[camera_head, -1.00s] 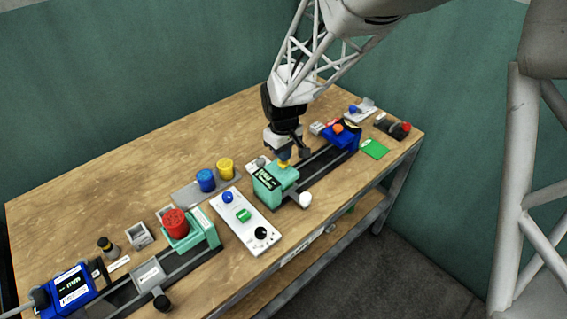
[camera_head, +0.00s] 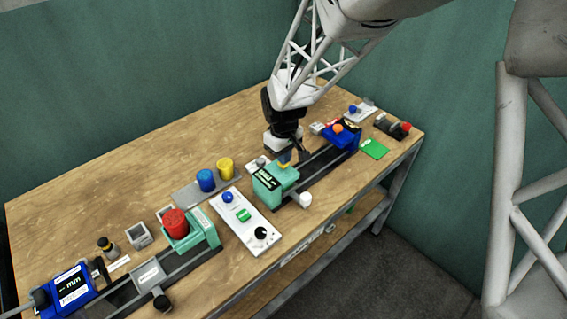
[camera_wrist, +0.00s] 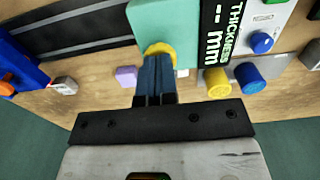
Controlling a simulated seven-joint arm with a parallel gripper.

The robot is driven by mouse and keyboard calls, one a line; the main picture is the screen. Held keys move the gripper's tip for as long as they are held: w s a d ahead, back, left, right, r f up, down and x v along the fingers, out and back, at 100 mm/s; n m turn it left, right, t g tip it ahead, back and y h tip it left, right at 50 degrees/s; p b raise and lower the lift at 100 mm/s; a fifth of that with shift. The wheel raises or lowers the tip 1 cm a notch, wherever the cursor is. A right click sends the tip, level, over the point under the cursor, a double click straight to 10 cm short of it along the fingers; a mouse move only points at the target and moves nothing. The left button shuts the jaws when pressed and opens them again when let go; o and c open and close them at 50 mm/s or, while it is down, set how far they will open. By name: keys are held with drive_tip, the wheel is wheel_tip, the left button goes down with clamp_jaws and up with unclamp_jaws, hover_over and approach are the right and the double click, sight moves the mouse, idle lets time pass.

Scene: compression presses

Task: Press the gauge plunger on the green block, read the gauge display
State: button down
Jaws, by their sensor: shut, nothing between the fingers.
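The green block (camera_head: 266,182) stands on the right-hand press on the table. A dark display (camera_head: 269,179) is on its front. In the wrist view the display (camera_wrist: 213,38) reads "THICKNESS" and "mm", with dashes where a number would be. The yellow plunger (camera_head: 285,165) is on top of the green block. In the wrist view its yellow rim (camera_wrist: 158,47) shows around my fingertips. My gripper (camera_wrist: 157,55) is shut and empty, pointing down with its tips at the plunger. Contact looks likely, but the fingers hide most of the plunger, so I cannot tell how far down it is.
A white panel (camera_head: 255,233) with blue, green and black controls lies left of the block. Blue (camera_head: 205,180) and yellow (camera_head: 226,168) cylinders stand behind it. A blue press block (camera_head: 341,138) is to the right. Another press with a red cylinder (camera_head: 175,222) is at left.

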drive_tip(key=shift+f, duration=0.35)
idle(1.1)
drive_tip(key=shift+r, duration=3.5)
drive_tip(key=shift+d+r, duration=0.1)
drive_tip(key=shift+s+d+r, duration=0.15)
drive_tip(key=shift+d+r, duration=0.05)
drive_tip(key=shift+d, duration=0.05)
drive_tip(key=s+d+r+m+t, duration=0.1)
drive_tip(key=s+d+r+m, duration=0.3)
drive_tip(key=s+d, duration=0.7)
drive_tip(key=s+d+r+m+t, duration=0.1)
drive_tip(key=s+d+r+m, duration=0.4)
drive_tip(key=s+d+r, duration=0.4)
drive_tip(key=s+d, duration=0.2)
drive_tip(key=s, duration=0.4)
drive_tip(key=shift+s+r+t, duration=0.25)
drive_tip(key=shift+r+t, duration=0.05)
